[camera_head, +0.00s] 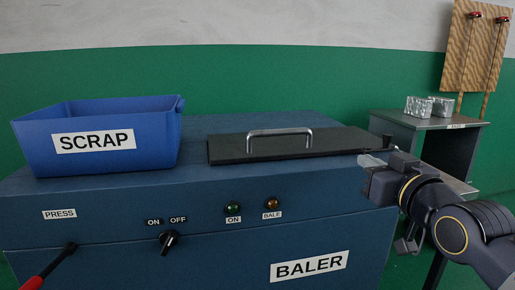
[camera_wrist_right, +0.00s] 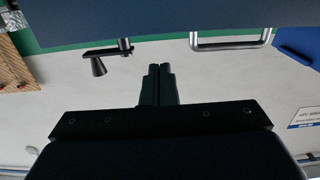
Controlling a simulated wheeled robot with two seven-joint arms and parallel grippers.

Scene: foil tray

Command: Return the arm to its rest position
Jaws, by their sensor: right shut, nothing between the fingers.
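My right gripper (camera_head: 372,160) is at the right edge of the blue baler (camera_head: 205,255) in the head view, just right of the flat dark lid (camera_head: 225,153). Its fingers are together with nothing between them; the closed fingertips also show in the right wrist view (camera_wrist_right: 159,70). The lid lies flat on the baler top, and its silver handle (camera_head: 280,132) stands clear of my gripper. The handle shows at the top of the wrist view (camera_wrist_right: 232,44). My left gripper is not in view.
A blue SCRAP bin (camera_head: 150,155) stands on the baler's left. The front has a black knob (camera_head: 169,242), green and amber lamps and a red-handled lever (camera_head: 45,275). At right, a grey table (camera_head: 400,123) holds silvery blocks (camera_head: 419,107). A dark crank-like part (camera_wrist_right: 99,64) shows in the wrist view.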

